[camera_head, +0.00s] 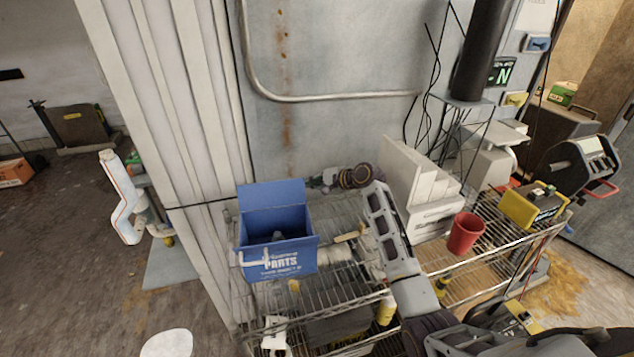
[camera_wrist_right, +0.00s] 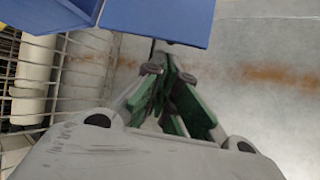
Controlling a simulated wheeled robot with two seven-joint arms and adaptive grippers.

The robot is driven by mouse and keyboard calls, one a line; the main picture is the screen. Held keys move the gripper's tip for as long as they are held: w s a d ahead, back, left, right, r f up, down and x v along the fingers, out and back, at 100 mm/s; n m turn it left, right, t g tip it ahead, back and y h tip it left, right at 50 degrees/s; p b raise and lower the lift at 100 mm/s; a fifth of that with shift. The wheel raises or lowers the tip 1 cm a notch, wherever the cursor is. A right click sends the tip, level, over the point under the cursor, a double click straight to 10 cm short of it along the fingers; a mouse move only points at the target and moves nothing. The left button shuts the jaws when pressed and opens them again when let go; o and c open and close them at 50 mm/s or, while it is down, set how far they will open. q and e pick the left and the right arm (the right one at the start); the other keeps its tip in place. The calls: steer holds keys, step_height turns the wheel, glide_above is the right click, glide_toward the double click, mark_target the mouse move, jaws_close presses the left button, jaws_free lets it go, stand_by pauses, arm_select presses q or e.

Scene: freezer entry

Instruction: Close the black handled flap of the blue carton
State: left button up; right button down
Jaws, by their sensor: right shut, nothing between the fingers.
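The blue carton (camera_head: 303,254) stands on the wire shelf, with white "PARTS" lettering on its front. Its rear flap (camera_head: 272,193) stands up, and the carton's top is open. No black handle can be made out clearly in the head view. My right gripper (camera_head: 314,183) has green fingers and is shut and empty, just right of the raised flap. In the right wrist view the fingers (camera_wrist_right: 170,72) are together, just below the blue flap (camera_wrist_right: 165,18), with a small gap or light contact that I cannot tell apart. My left gripper is not in view.
The wire rack (camera_head: 325,292) holds a white roll beside the carton. A red cup (camera_head: 465,233) and a yellow device (camera_head: 532,206) stand to the right. A grey wall (camera_head: 340,130) with a pipe is behind, and a pale ribbed post (camera_head: 165,110) is left of the carton.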

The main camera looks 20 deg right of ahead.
steer(key=shift+w+a+f, duration=0.2)
steer(key=shift+w+a, duration=0.05)
steer(key=shift+w, duration=0.1)
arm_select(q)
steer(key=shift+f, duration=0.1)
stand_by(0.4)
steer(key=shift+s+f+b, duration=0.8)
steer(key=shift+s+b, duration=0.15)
arm_select(e)
steer(key=shift+r+n+t, duration=0.1)
steer(key=shift+n+t, duration=0.2)
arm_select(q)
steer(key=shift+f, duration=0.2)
